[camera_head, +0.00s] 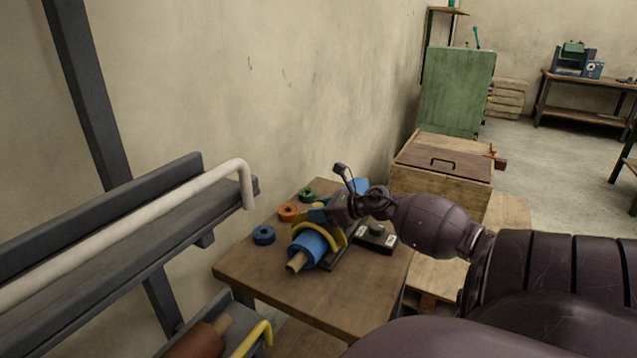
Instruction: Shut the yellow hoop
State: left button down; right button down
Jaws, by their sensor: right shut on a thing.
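The yellow hoop (329,244) curves around a blue sheet roll (308,247), whose brown core sticks out at the near end. The roll lies on a dark stand on the wooden table. My right gripper (336,212) reaches in from the right and is shut on the yellow hoop at its upper far side. Its fingers and part of the hoop are hard to make out, and the arm hides what lies behind. I cannot tell whether the hoop is fully closed. My left gripper is not in view.
Blue (263,235), orange (288,212) and green (307,194) rings lie on the table (345,301) left of the roll. A dark box (376,240) with a knob stands to its right. A grey rack with a white rail (130,236) is at left. The table's front is clear.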

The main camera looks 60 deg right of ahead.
jog(key=c, duration=0.7)
grip_release()
jog(key=shift+c, duration=0.2)
jog(key=shift+s, duration=0.1)
jog(key=v, duration=1)
jog(key=shift+s+p, duration=0.35)
